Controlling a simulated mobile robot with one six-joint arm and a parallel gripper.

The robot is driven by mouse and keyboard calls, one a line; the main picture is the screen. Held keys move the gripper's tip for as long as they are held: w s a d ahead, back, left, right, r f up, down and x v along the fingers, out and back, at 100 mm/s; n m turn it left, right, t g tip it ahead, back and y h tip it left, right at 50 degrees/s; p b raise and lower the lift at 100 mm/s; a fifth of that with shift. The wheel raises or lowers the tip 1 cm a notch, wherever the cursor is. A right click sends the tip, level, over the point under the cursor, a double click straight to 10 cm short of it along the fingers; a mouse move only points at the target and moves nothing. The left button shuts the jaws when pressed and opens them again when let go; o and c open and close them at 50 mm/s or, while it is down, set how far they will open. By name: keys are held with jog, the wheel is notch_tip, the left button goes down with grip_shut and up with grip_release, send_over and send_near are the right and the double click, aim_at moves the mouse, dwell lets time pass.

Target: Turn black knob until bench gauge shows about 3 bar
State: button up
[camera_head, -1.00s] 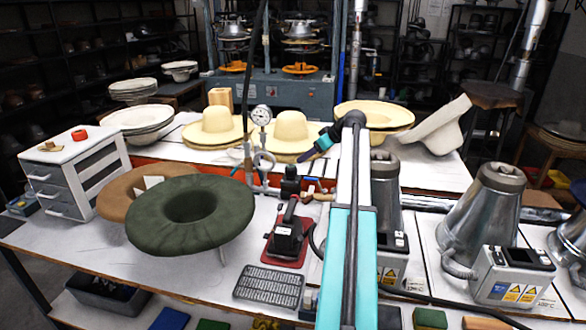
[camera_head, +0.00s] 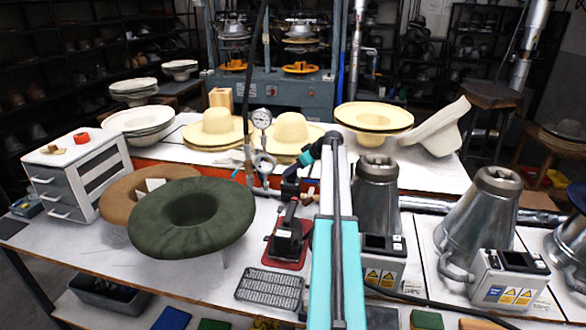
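The round white bench gauge (camera_head: 262,118) stands on the pipework at the middle of the bench, and its needle is too small to read. Right of and below it is the dark regulator with the black knob (camera_head: 290,187), mostly hidden at my arm's end. My arm comes up from the bottom, and its wrist bends down and left. My gripper (camera_head: 293,174) is at or just above the knob. I cannot tell whether it touches the knob, or whether its fingers are open or shut.
A black iron on a red plate (camera_head: 289,243) stands just in front of the pipework. A green felt hat (camera_head: 190,240) lies to its left, straw hats (camera_head: 218,128) behind. Metal cones (camera_head: 377,200) with control boxes stand right of my arm.

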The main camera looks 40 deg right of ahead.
jog(key=shift+p+x, duration=0.3)
jog(key=shift+x, duration=1.2)
jog(key=shift+c, duration=0.2)
